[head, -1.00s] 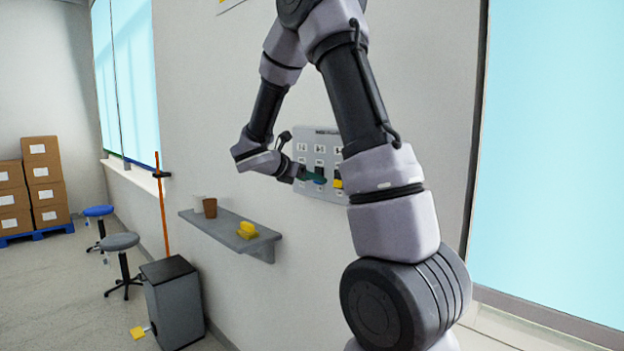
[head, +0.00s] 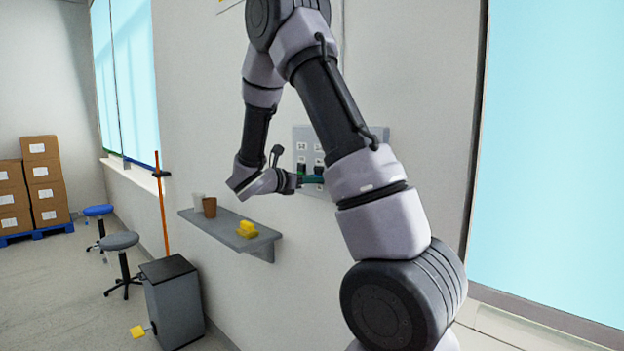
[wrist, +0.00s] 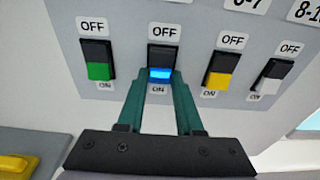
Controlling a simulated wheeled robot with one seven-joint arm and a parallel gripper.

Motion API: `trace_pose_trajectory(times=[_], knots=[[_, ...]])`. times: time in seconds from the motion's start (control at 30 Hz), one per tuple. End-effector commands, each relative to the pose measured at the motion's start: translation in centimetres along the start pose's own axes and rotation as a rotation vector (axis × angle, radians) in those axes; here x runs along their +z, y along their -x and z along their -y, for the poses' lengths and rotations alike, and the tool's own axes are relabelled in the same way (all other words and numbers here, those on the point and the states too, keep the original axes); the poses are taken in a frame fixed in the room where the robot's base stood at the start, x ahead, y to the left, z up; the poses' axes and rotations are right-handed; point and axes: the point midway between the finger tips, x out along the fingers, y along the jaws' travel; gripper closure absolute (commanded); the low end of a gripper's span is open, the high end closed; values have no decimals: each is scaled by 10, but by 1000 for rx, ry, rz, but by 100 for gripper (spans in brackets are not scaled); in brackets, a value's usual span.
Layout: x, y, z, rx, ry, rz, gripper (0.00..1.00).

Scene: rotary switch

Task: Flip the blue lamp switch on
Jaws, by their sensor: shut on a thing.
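The blue lamp switch (wrist: 161,68) sits second from the left in a row on the grey panel, with OFF above it and ON below. Its upper part is black and its lower part is a bright, glowing-looking blue. My gripper (wrist: 160,84) has its two teal fingers on either side of the switch's lower part, closed on it. In the head view my gripper (head: 302,182) reaches the panel (head: 301,133) from the left. The fingertips and blue switch are too small there to tell apart clearly.
A green switch (wrist: 98,71) is left of the blue one; yellow (wrist: 218,79) and white (wrist: 267,85) switches are right. Below the panel, a wall shelf (head: 215,228) holds cups (head: 209,207) and a yellow object (head: 246,229).

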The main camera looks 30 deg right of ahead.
Motion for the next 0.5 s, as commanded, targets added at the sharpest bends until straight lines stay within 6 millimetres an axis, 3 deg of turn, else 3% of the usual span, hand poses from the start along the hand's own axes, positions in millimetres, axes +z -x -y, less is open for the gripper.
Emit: trace_pose_trajectory(times=[0.37,0.4,0.47,0.5], knots=[[-1,0,0,1,0,30,100],[-1,0,0,1,0,30,54],[-1,0,0,1,0,30,35],[-1,0,0,1,0,30,35]])
